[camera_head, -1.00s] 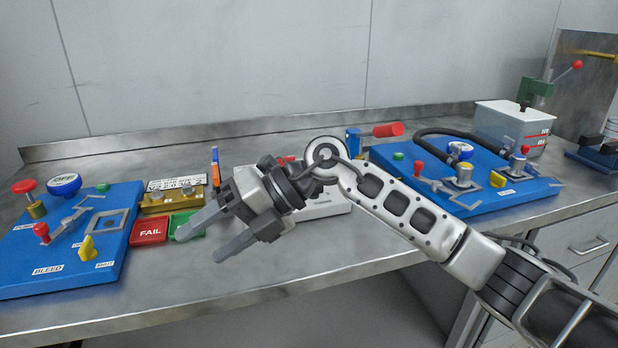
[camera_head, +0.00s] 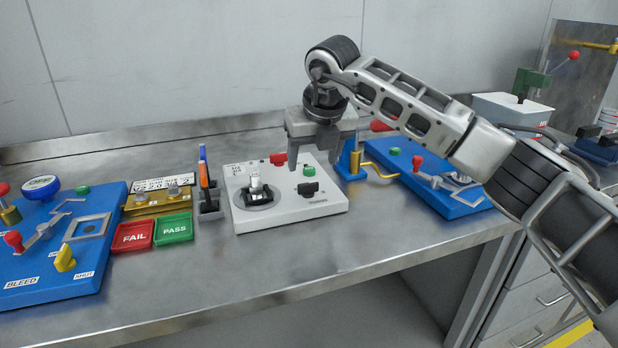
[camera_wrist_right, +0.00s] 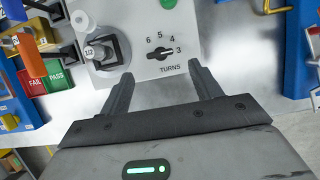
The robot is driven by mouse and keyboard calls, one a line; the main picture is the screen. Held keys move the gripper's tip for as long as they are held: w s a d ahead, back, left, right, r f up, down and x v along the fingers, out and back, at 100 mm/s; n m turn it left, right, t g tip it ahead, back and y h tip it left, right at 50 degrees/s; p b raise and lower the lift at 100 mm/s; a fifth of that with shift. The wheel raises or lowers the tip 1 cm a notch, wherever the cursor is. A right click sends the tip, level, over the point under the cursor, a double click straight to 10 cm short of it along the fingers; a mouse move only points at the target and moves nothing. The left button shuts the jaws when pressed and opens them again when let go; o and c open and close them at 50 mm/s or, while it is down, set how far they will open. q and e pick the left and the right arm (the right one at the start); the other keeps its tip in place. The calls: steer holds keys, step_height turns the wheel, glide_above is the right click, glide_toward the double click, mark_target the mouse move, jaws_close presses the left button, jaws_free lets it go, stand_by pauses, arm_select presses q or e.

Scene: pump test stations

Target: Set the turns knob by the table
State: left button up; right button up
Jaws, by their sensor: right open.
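The turns knob is a small black bar knob (camera_head: 308,189) on the white box (camera_head: 290,217) in mid-bench. In the right wrist view the knob (camera_wrist_right: 160,53) lies above the word TURNS, with the numbers 6, 5, 4 and 3 around it. Its bar lies nearly level, one end toward 3. My right gripper (camera_head: 316,160) is above the back part of the box, fingers down, open and empty. In the wrist view its fingertips (camera_wrist_right: 160,74) lie either side of and below the knob, apart from it. A small printed plate (camera_head: 165,188) stands left of the box; its print is hard to read.
Left of the box are a red FAIL tray (camera_head: 133,237), a green PASS tray (camera_head: 174,229) and an upright holder (camera_head: 208,208). On the box are a metal fitting (camera_head: 257,190), a red knob (camera_head: 278,159) and a green button (camera_head: 308,171). The front bench strip is clear.

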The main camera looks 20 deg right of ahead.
mark_target(308, 183)
steer(key=x, duration=0.7)
steer(key=c, duration=1)
